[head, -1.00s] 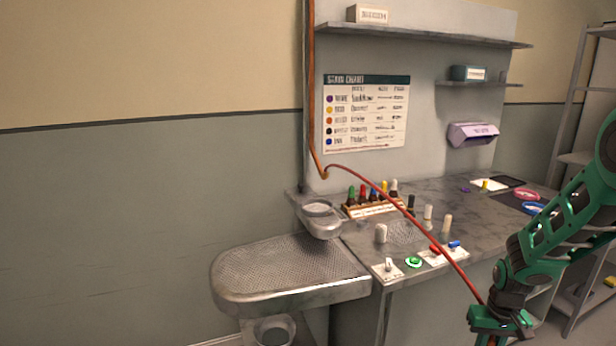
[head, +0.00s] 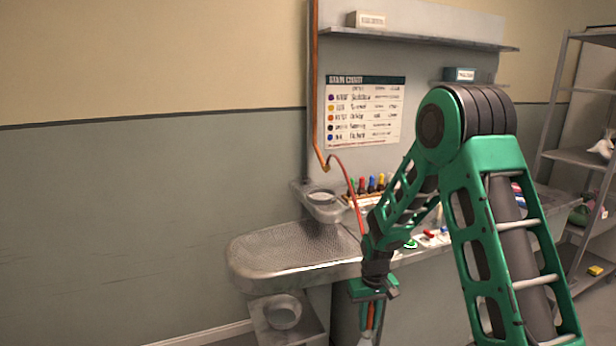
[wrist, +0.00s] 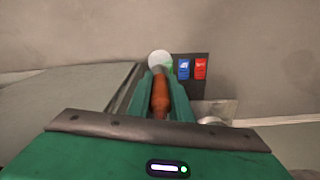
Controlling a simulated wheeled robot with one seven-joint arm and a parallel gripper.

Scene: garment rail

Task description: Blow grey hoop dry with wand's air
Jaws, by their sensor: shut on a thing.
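My gripper (head: 370,308) hangs low in front of the bench, in the lower middle of the head view. It is shut on the wand (head: 371,320), which points downward and has an orange-brown handle. In the wrist view the handle (wrist: 160,95) lies between the two green fingers, with a pale round shape beyond it. A red hose (head: 352,182) runs from the wall pipe down behind my arm. I cannot make out the grey hoop in either current view; my arm hides much of the bench.
A perforated metal board (head: 285,248) juts out left of my gripper, with a bowl (head: 283,313) below it. A bottle rack (head: 362,198) stands behind. The wrist view shows a dark plate with blue (wrist: 184,69) and red (wrist: 200,68) pads. Shelving (head: 580,155) stands right.

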